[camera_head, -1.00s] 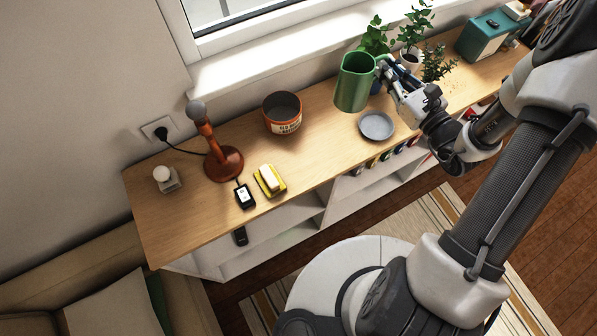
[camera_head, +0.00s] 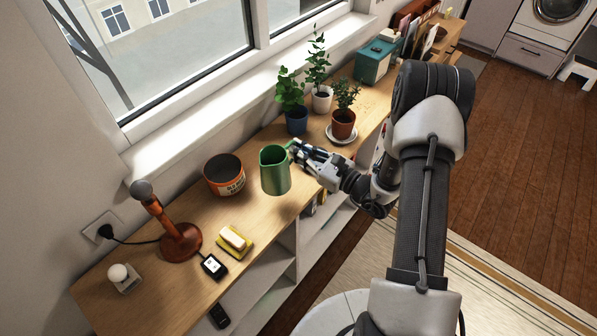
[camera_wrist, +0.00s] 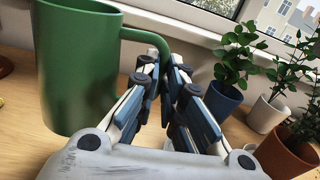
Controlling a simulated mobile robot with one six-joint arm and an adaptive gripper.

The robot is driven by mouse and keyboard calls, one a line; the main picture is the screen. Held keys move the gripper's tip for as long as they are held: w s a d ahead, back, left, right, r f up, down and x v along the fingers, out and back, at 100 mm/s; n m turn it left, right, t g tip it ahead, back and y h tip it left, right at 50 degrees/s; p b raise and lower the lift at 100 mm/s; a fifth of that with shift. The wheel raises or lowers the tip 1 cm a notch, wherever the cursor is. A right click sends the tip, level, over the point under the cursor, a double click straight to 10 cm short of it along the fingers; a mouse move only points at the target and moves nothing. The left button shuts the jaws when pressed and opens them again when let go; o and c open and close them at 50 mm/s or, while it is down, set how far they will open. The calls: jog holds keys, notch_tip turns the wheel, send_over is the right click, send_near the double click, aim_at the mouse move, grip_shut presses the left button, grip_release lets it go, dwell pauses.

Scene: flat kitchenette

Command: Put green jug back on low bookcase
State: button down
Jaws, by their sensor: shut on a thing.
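The green jug (camera_head: 275,172) is upright over the wooden top of the low bookcase (camera_head: 199,287), just right of a round orange-banded pot. My gripper (camera_head: 295,148) is shut on the jug's handle, on its right side. In the wrist view the jug (camera_wrist: 80,70) fills the left, and its handle runs to the fingertips of my gripper (camera_wrist: 163,65). I cannot tell whether the jug's base touches the wood.
The orange-banded pot (camera_head: 224,175) stands close left of the jug. Potted plants (camera_head: 343,122) stand to the right. An orange lamp-like stand (camera_head: 180,240), a yellow dish (camera_head: 234,243) and a black device (camera_head: 214,266) are at left. A teal box (camera_head: 376,62) is farther back.

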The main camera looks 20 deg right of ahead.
jog(key=shift+f+b, duration=0.85)
jog(key=shift+f, duration=2.55)
jog(key=shift+f, duration=0.1)
jog(key=shift+f, duration=0.15)
jog(key=c, duration=1.7)
grip_release()
